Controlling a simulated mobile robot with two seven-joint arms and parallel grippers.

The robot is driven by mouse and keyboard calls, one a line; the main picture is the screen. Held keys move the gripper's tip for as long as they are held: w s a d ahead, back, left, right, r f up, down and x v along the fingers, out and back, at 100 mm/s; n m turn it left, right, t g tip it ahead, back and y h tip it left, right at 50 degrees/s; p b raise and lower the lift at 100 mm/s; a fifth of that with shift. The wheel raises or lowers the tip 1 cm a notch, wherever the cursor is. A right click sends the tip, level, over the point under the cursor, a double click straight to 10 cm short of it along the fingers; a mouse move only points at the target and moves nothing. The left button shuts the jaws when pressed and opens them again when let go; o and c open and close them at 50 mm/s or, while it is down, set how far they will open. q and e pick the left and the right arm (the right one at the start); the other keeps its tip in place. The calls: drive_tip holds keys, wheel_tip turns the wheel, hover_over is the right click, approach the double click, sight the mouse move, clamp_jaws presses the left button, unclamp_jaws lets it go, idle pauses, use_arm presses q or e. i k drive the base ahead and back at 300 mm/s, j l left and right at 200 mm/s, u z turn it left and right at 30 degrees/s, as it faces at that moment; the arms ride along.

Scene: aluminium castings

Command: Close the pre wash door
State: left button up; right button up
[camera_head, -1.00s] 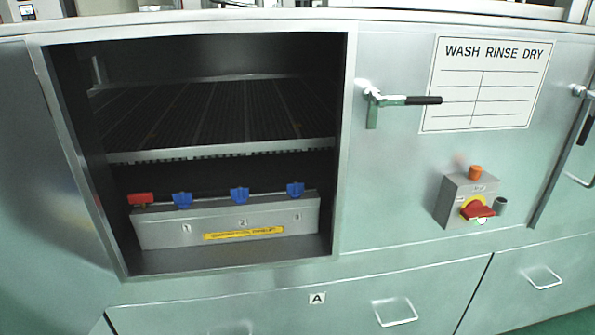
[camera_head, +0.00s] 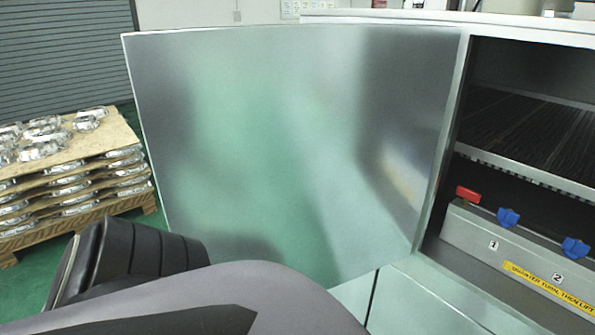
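The pre wash door (camera_head: 290,140) is a large flat metal panel. It stands swung wide open to the left of the machine opening, with its right edge along the opening's frame (camera_head: 445,150). The opening shows dark inside, with a slatted rack (camera_head: 530,135) above a grey box (camera_head: 490,240) that carries a red handle (camera_head: 468,194) and blue handles (camera_head: 508,217). A dark part of my own arm crosses the bottom left in front of the door's lower edge. Neither gripper shows; I cannot tell whether the arm touches the door.
At the left, a wooden pallet stack (camera_head: 75,180) holds several layers of shiny castings (camera_head: 45,140). A grey roller shutter (camera_head: 60,50) stands behind it. Green floor (camera_head: 30,285) shows around the pallet. The machine's top edge (camera_head: 520,27) runs along the upper right.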

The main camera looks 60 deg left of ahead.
sight(310, 150)
drive_tip(key=k+j, duration=0.2)
drive_tip(key=k+j+z, duration=0.1)
drive_tip(key=k, duration=0.35)
drive_tip(key=k+j+z, duration=0.1)
drive_tip(key=j, duration=0.25)
drive_tip(key=k+j, duration=0.3)
drive_tip(key=j+z, duration=0.1)
drive_tip(key=j, duration=0.3)
drive_tip(key=k+j+z, duration=0.1)
drive_tip(key=j, duration=0.3)
drive_tip(key=j+z, duration=0.1)
drive_tip(key=j, duration=0.65)
drive_tip(key=i+j, duration=0.1)
drive_tip(key=j, duration=0.15)
drive_tip(key=i+j, duration=0.1)
drive_tip(key=j, duration=0.2)
drive_tip(key=k+u, duration=0.15)
drive_tip(key=u, duration=0.15)
